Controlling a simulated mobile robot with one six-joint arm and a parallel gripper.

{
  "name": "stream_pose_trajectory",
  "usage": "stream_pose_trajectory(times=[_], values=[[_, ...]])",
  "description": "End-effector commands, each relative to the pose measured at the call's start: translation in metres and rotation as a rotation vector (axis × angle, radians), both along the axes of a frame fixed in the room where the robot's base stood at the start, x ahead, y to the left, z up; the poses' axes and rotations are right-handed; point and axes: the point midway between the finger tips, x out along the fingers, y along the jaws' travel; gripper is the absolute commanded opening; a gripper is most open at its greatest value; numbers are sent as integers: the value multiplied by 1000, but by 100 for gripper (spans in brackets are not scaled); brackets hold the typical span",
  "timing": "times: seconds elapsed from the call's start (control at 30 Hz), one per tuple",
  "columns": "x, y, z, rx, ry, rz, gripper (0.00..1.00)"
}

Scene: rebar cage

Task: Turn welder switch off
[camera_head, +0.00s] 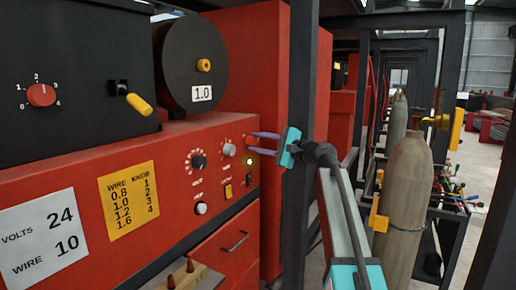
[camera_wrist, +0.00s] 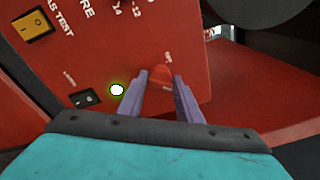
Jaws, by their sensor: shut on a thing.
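The welder (camera_head: 150,175) is a red cabinet with a front panel of knobs on the left of the head view. My gripper (camera_head: 252,146) reaches its panel from the right, with two purple fingers on a teal body. In the wrist view the fingers (camera_wrist: 162,82) are shut on a red switch knob (camera_wrist: 160,73), one on each side. In the head view the fingers mostly hide this knob. A round indicator light (camera_head: 250,161) glows beside it; it also shows in the wrist view (camera_wrist: 116,90). The small label by the knob is too blurred to read.
A small black rocker (camera_wrist: 84,98) and a yellow switch (camera_wrist: 34,25) are near the knob. Other dials (camera_head: 198,161) sit to its left. A dark post (camera_head: 303,70) stands close by my arm. Gas cylinders (camera_head: 405,195) stand to the right.

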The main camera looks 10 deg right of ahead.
Motion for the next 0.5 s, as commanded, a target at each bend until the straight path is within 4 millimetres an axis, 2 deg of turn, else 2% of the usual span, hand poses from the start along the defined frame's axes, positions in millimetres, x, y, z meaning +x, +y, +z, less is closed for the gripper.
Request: stream_pose_trajectory(times=[0.03,0.5], values=[[0,0,-8,-19,-17,3,9],[0,0,-11,-207,-252,3,9]])
